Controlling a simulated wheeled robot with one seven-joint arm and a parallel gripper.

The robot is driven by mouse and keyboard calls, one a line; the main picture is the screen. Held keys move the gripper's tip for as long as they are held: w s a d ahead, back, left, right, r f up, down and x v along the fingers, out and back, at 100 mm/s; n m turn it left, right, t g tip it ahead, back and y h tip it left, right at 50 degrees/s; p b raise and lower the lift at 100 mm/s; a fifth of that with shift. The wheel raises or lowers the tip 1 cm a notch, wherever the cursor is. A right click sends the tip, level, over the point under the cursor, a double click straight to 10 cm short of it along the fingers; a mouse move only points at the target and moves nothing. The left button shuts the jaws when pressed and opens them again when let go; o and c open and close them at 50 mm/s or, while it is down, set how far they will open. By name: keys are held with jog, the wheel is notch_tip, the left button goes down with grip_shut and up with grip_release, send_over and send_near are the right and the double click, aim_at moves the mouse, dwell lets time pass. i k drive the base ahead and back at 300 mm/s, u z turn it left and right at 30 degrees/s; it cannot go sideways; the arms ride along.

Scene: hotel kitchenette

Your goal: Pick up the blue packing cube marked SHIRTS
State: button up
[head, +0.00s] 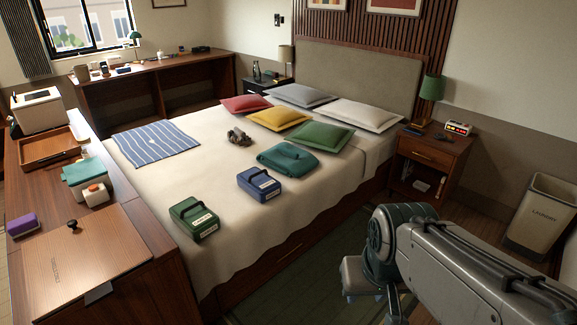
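A blue packing cube (258,181) lies on the bed, right of the middle of its near part. It has a dark handle strap on top and a white label on its near side, with print too small to read surely. My arm reaches in from the lower right, off the bed's near right side and well apart from the cube. The fingers of my gripper do not show; the arm runs down out of the bottom edge. Nothing covers the blue cube.
A green packing cube (194,219) sits to its left and nearer. A folded teal garment (288,159) lies just behind it, grey socks (238,137) farther back. A nightstand (432,150) and laundry bin (540,215) stand right.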

aim_at(257, 182)
jog(key=z, duration=0.6)
jog(key=i, duration=2.7)
jog(key=u, duration=1.45)
jog(key=i, duration=0.6)
jog(key=u, duration=0.65)
